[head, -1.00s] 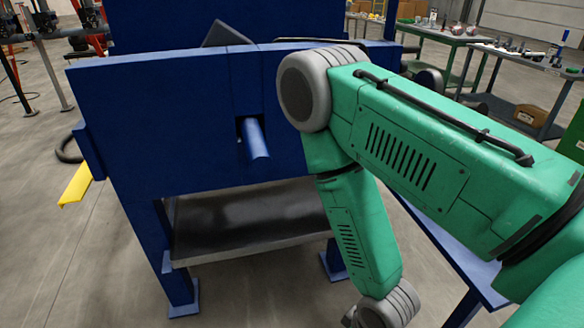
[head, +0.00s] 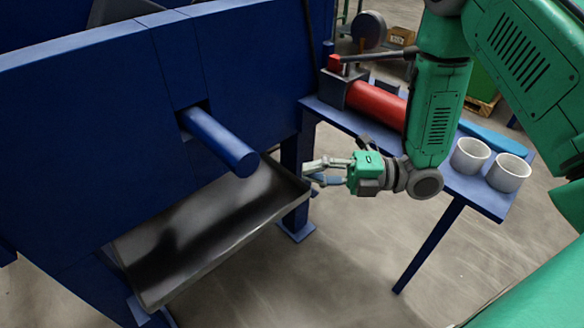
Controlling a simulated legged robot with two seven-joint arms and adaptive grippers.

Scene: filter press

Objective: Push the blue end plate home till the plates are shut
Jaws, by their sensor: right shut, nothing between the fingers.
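The blue press end wall (head: 85,120) fills the left of the head view; I cannot tell whether this is the end plate itself. A blue round rod (head: 222,140) sticks out of a slot in it towards me. The plates behind it are hidden. My right gripper (head: 308,172) is shut and empty. It points left, to the right of the rod's end and apart from it, near the right corner of the metal tray. My left gripper is not in view.
A dark metal drip tray (head: 215,245) lies under the rod. On the right, a blue side table (head: 485,195) carries a red cylinder pump (head: 376,103) and two white cups (head: 469,156) (head: 508,172). Open floor lies in front.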

